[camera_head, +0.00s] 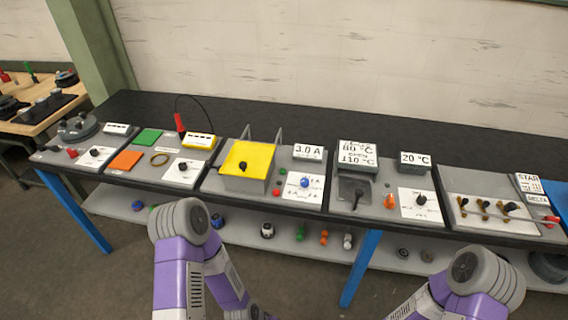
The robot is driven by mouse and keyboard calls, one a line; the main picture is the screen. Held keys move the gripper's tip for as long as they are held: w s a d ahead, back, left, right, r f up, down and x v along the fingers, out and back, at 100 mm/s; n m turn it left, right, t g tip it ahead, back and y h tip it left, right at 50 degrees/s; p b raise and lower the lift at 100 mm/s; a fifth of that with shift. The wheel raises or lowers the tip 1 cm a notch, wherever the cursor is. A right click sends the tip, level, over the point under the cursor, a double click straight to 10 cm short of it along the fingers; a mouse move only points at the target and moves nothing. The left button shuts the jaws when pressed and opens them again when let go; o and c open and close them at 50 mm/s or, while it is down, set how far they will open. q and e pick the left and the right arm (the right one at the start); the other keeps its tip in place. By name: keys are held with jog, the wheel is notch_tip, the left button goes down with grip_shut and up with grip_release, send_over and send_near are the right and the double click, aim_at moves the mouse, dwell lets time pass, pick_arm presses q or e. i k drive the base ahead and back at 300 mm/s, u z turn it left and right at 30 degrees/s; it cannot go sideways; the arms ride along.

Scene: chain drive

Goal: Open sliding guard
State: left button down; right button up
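The likely sliding guard is a yellow-topped box (260,156) with grey sides and a small black knob (243,167) on top. It sits on a grey panel (217,183) left of the middle of the bench. Two thin metal rails (277,137) stick up behind it. What is under the cover is hidden. Both of my arms show only purple and grey links at the bottom edge, well in front of the bench. Neither gripper is in view, and nothing of mine touches the guard.
A "3.0 A" display (307,152) and a white card with a blue knob (305,182) stand right of the guard. A yellow meter (200,141) and red probe (179,122) are to its left. The lower shelf (285,240) holds small parts. The bench's back strip is clear.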

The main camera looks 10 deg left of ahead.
aim_at(243, 166)
jog(key=z, duration=0.6)
jog(key=i, duration=0.75)
jog(key=u, duration=1.35)
